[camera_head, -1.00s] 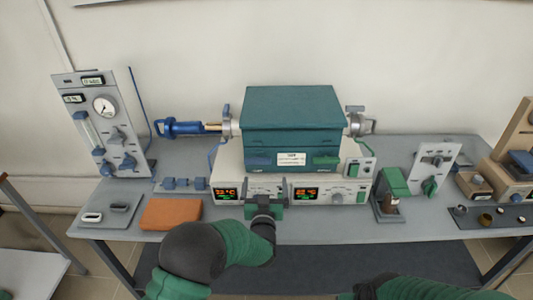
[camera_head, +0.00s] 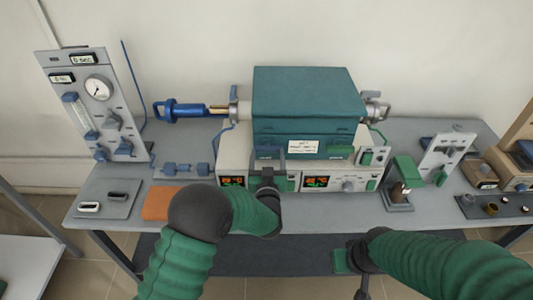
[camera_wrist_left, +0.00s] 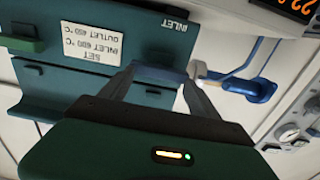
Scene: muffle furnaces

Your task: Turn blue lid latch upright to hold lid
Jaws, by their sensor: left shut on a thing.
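The teal furnace with its lid (camera_head: 305,95) stands on the bench, and the lid looks closed. My left gripper (camera_head: 268,156) is at the left of the furnace front, where it largely covers the blue latch. In the left wrist view, my left gripper (camera_wrist_left: 158,78) is shut on the blue latch (camera_wrist_left: 160,75), which lies crosswise between the fingertips, below the INLET marking. A green latch (camera_head: 340,152) lies flat at the right of the furnace front; it also shows in the left wrist view (camera_wrist_left: 20,45). My right gripper (camera_head: 352,262) is low in front of the bench; its jaws are unclear.
A white label (camera_head: 304,148) sits between the latches. The control base (camera_head: 345,184) with lit displays is below the furnace. A blue-handled tube end (camera_head: 180,110) sticks out at left. A gauge panel (camera_head: 95,105) stands at far left, and an orange block (camera_head: 160,203) lies in front.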

